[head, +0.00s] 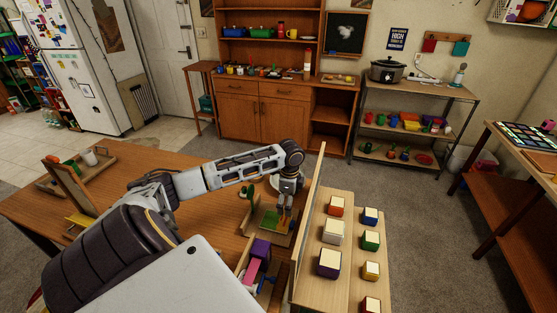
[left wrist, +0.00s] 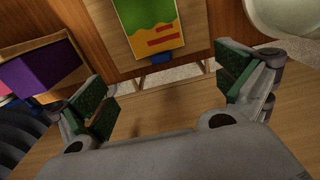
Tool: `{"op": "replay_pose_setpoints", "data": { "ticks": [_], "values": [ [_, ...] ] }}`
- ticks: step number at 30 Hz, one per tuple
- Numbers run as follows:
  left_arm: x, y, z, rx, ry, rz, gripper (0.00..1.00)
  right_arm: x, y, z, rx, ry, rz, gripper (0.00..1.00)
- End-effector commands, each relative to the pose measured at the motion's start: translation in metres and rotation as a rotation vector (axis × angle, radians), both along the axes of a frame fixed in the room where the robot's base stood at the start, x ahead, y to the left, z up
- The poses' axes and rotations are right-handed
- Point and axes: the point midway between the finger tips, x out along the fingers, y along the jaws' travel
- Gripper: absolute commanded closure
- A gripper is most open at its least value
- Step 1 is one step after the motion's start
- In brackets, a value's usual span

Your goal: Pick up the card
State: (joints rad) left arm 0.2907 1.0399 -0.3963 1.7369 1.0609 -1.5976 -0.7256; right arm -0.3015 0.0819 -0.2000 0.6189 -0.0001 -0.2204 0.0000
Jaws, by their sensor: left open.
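The card (left wrist: 150,27) shows a green, yellow and red picture in the left wrist view. It lies on a light wooden board (left wrist: 118,52), with a small blue piece at its lower edge. In the head view the card (head: 270,220) is partly hidden by my left gripper. My left gripper (head: 286,212) points down over the board in the head view. In the left wrist view its green-padded fingers (left wrist: 168,92) are wide apart with nothing between them, and the card appears beyond them. My right gripper is not in view.
A wooden bin with a purple block (head: 262,249) stands close in front of the board. A tall wooden panel (head: 308,220) rises to its right, beside several coloured boxes on a stand. A green cactus-like object (head: 247,196) stands at the left.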

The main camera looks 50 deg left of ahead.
Motion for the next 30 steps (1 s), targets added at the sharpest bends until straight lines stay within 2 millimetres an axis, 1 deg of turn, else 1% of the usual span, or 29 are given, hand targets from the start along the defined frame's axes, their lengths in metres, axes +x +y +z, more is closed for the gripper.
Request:
{"op": "replay_pose_setpoints", "data": {
  "ticks": [1,6,12,17,26,30],
  "values": [
    [-0.001,-0.001,-0.008,-0.002,0.001,0.0,0.0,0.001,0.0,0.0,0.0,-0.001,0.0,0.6],
    [-0.001,-0.001,-0.031,-0.002,0.002,0.001,0.0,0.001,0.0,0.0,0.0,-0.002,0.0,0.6],
    [0.0,-0.001,-0.053,-0.001,0.0,0.001,0.0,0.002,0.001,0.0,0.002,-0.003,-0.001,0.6],
    [0.0,0.0,-0.06,-0.001,0.0,0.0,0.0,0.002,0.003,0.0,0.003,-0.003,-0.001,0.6],
    [0.0,-0.001,-0.061,-0.001,0.0,0.0,0.0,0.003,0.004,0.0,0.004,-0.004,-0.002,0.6],
    [-0.001,-0.001,-0.065,-0.001,0.0,0.001,0.0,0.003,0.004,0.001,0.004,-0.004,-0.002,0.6]
  ]
}}
